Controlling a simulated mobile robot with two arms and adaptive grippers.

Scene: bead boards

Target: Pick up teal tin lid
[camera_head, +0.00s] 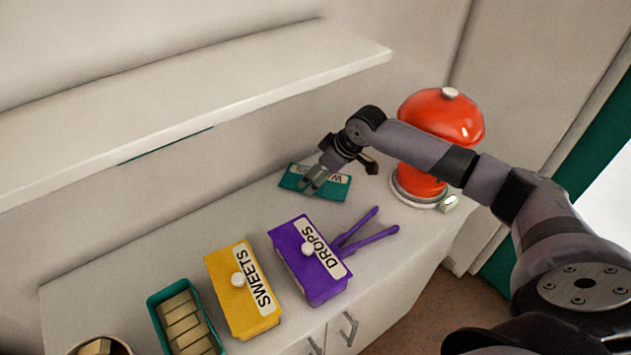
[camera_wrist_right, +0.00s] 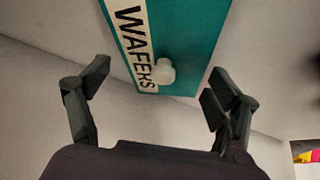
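The teal tin lid (camera_head: 331,190) lies flat on the counter, near the wall. It has a white label, and in the right wrist view the lid (camera_wrist_right: 192,30) shows the word WAFERS and a round white knob (camera_wrist_right: 163,71). My right gripper (camera_head: 308,184) is above the lid in the head view and hides part of it. In the right wrist view my right gripper (camera_wrist_right: 155,85) is open, with the knob between its spread fingers and nothing held. I cannot tell the height left between the fingertips and the knob. My left gripper is not in view.
An open teal tin (camera_head: 155,310) holds several wafers. The yellow SWEETS tin (camera_head: 226,262) and purple DROPS tin (camera_head: 322,289) stand beside it. Purple tongs (camera_head: 375,236) lie near the DROPS tin. A red domed machine (camera_head: 420,181) stands right. A white shelf (camera_head: 250,75) overhangs behind.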

